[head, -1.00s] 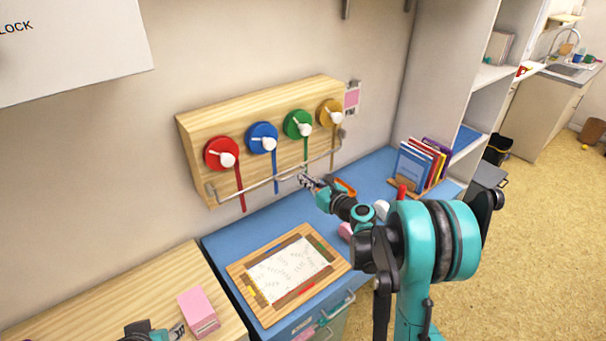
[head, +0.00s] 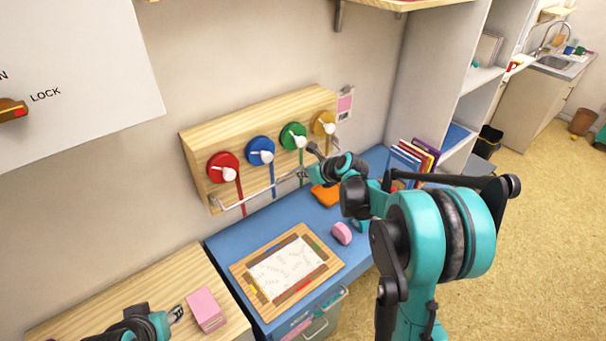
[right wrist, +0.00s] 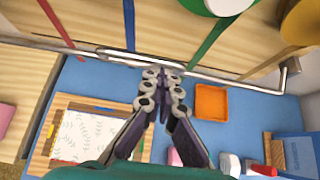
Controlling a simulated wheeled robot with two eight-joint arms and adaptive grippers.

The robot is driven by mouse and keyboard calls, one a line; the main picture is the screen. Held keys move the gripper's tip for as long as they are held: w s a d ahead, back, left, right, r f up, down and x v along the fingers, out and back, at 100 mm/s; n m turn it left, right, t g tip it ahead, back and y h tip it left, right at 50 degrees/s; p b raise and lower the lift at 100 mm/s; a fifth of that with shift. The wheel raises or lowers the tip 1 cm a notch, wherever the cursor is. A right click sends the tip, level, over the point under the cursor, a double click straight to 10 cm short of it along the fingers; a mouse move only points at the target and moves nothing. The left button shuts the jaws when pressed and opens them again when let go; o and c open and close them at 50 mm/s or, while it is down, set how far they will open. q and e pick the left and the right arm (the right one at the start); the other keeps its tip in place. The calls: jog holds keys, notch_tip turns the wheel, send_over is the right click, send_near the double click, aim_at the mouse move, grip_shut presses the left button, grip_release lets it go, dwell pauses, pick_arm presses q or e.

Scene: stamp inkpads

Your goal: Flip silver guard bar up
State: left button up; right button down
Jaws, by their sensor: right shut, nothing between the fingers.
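The silver guard bar (head: 258,191) runs along the lower front of the wooden wall board (head: 195,150), below its coloured discs. In the right wrist view the bar (right wrist: 212,74) crosses the picture just beyond my fingertips. My right gripper (head: 303,173) is shut and empty, with its tips at the bar below the green disc. The right wrist view shows its fingers (right wrist: 164,74) together at the bar; I cannot tell whether they touch it.
Red (head: 222,167), blue (head: 260,151), green (head: 293,136) and yellow (head: 325,123) discs have white handles and hanging strips. A framed paper (head: 290,268), pink piece (head: 342,233) and orange tray (head: 326,196) lie on the blue desk. Books (head: 412,158) stand right. A pink box (head: 206,309) is near my left gripper.

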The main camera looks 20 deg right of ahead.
pick_arm(q)
jog(key=shift+w+d+r, duration=0.1)
jog(key=shift+r, duration=0.1)
pick_arm(e)
jog(key=shift+w+r, duration=0.3)
jog(key=shift+r, duration=0.2)
notch_tip(320, 180, down, 5)
jog(key=s+b, duration=0.3)
pick_arm(q)
jog(key=p, duration=0.1)
jog(key=s+p, duration=0.1)
jog(key=shift+s+a+f+p, duration=0.1)
jog(key=shift+a+f+p, duration=0.15)
jog(key=shift+a+p, duration=0.1)
pick_arm(e)
jog(key=s+d+r, duration=0.2)
jog(key=s+r, duration=0.3)
jog(key=r, duration=0.4)
jog(key=shift+d+r, duration=0.25)
jog(key=shift+d, duration=0.1)
